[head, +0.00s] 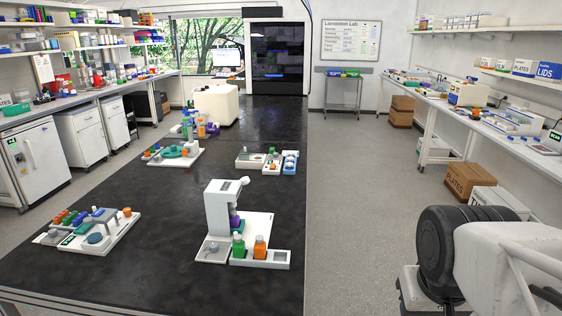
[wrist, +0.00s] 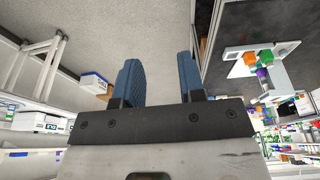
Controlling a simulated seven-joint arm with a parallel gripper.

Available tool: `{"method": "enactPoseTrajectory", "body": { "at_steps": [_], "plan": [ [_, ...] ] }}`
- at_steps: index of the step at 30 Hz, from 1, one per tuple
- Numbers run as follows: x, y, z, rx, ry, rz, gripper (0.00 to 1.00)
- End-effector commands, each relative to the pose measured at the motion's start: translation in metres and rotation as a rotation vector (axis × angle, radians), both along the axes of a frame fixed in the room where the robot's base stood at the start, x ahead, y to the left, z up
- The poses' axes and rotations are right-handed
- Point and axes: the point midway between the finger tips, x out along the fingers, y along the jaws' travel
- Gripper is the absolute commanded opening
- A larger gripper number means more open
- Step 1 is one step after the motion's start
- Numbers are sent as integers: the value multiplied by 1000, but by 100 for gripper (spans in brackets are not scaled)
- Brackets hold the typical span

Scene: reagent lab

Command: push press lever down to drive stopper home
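A white press (head: 222,215) stands on the near right part of the black bench. Its lever (head: 232,187) shows at the top, with a grey knob end raised at the right. A purple item (head: 234,220) sits under the press head; whether it holds a stopper is too small to tell. A green bottle (head: 238,246) and an orange bottle (head: 260,248) stand in front of it. The press also shows in the wrist view (wrist: 283,75), turned on its side. My gripper (wrist: 158,75) is open and empty, with two blue fingers apart, well away from the press over the floor.
The black bench (head: 150,275) also bears a rack station (head: 88,232) at left, a teal-topped station (head: 176,152) and small trays (head: 268,160) farther back. My arm is at the right, over the grey floor (head: 345,200). The bench's near middle is clear.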

Motion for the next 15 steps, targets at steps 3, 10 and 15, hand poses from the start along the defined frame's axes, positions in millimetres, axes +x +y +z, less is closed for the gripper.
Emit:
{"method": "enactPoseTrajectory", "body": {
  "at_steps": [3,10,15],
  "plan": [
    [18,-1,4,-27,-26,38,52],
    [83,-4,18,-125,-126,179,52],
    [144,-1,28,-216,-217,319,52]
  ]
}}
